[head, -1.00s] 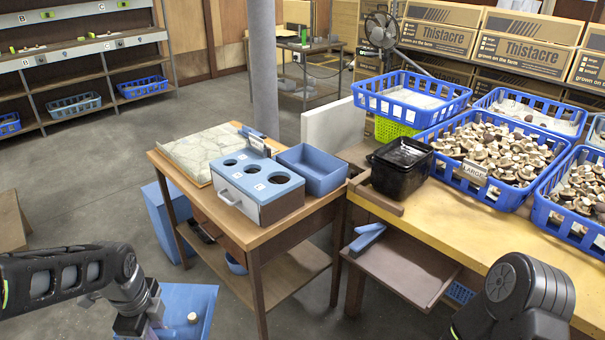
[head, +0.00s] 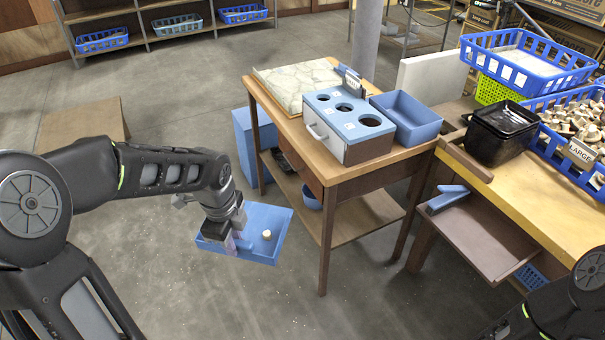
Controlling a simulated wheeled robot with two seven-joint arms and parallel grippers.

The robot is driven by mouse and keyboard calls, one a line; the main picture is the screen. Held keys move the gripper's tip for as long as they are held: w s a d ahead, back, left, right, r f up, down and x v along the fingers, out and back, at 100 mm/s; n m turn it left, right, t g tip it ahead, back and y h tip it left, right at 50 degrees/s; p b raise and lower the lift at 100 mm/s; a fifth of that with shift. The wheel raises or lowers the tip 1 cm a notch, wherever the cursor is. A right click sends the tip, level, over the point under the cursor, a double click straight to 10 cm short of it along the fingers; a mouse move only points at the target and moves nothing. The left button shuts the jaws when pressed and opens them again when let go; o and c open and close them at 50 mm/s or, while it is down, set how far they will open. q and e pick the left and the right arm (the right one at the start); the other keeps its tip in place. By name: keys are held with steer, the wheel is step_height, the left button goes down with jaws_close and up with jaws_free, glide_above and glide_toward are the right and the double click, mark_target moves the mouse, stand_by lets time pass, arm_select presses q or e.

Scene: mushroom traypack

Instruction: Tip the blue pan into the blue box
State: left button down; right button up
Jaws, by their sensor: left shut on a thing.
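My left gripper (head: 231,238) is shut on the near left edge of the blue pan (head: 262,217). The pan is held roughly level over the bare floor, left of the wooden table. One small pale mushroom piece (head: 267,235) lies in the pan. A tall blue box (head: 243,150) stands on the floor against the table's left side, beyond the pan; its inside cannot be made out. The pan is apart from it. An open, shallower blue bin (head: 408,120) sits on the table top. My right arm shows at the lower right, but its gripper is out of view.
The wooden table (head: 345,183) carries a blue-topped sorting box with holes (head: 349,128) and a stone-patterned board (head: 295,82). A black tub (head: 498,135) and mushroom crates stand on the bench at right.

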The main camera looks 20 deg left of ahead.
arm_select(q)
steer(key=w+d+n, duration=0.1)
steer(key=n, duration=0.1)
steer(key=w+d+n, duration=0.2)
steer(key=w+d+r+n, duration=0.1)
steer(key=w+n, duration=0.1)
steer(key=n, duration=0.1)
steer(key=shift+d+y, duration=0.25)
steer(key=shift+y, duration=0.15)
steer(key=w+d+r+n+g, duration=0.1)
steer(key=w+d+n, duration=0.4)
steer(key=n, duration=0.5)
steer(key=d, duration=0.2)
steer(key=shift+d+r, duration=0.25)
steer(key=shift+d, duration=0.05)
